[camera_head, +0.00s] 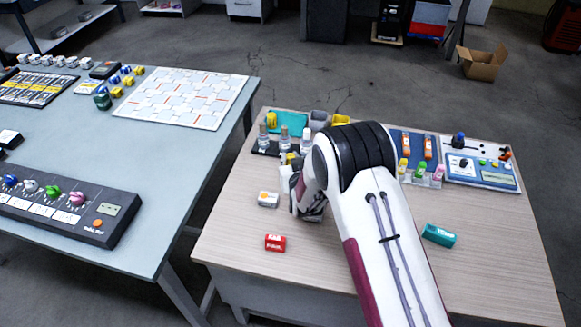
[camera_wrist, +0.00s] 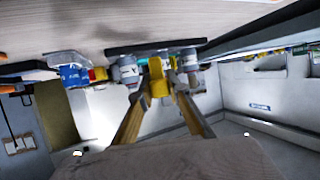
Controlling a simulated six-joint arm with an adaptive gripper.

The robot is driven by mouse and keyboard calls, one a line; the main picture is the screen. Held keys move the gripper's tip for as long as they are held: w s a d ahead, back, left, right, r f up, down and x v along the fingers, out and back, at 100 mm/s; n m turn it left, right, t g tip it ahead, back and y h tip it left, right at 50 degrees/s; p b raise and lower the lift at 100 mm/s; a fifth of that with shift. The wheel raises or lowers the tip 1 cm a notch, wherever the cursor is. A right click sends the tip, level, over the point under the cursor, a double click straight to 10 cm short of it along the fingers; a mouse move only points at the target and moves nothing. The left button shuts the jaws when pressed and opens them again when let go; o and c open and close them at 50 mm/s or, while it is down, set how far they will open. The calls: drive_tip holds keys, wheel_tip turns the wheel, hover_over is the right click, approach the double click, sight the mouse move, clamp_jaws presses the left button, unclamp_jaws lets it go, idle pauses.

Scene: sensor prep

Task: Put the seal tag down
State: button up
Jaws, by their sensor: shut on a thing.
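My gripper (camera_wrist: 160,76) is shut on a small yellow piece, which I take to be the seal tag (camera_wrist: 159,88). In the wrist view the piece sits between the fingertips, in front of a dark rack (camera_wrist: 118,49) with grey-capped vials (camera_wrist: 128,71) on either side. That view looks upside down, with the table along the top. I cannot tell whether the tag touches the rack. In the head view the arm hides most of the gripper, near the left front of the black rack (camera_head: 258,152). Another yellow piece (camera_head: 272,119) stands by a teal mat (camera_head: 291,129).
Grey bins (camera_head: 318,117) stand behind the rack. A white-orange box (camera_head: 268,199), a red box (camera_head: 275,242) and a teal box (camera_head: 439,236) lie on the wooden table (camera_head: 325,270). A blue board (camera_head: 413,143) and a white panel (camera_head: 481,177) are at the right. The front left is mostly clear.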

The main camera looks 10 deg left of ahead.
drive_tip(key=shift+f, duration=0.15)
drive_tip(key=shift+f, duration=1.75)
drive_tip(key=shift+f, duration=0.1)
drive_tip(key=o, duration=0.7)
drive_tip(key=shift+v, duration=6.05)
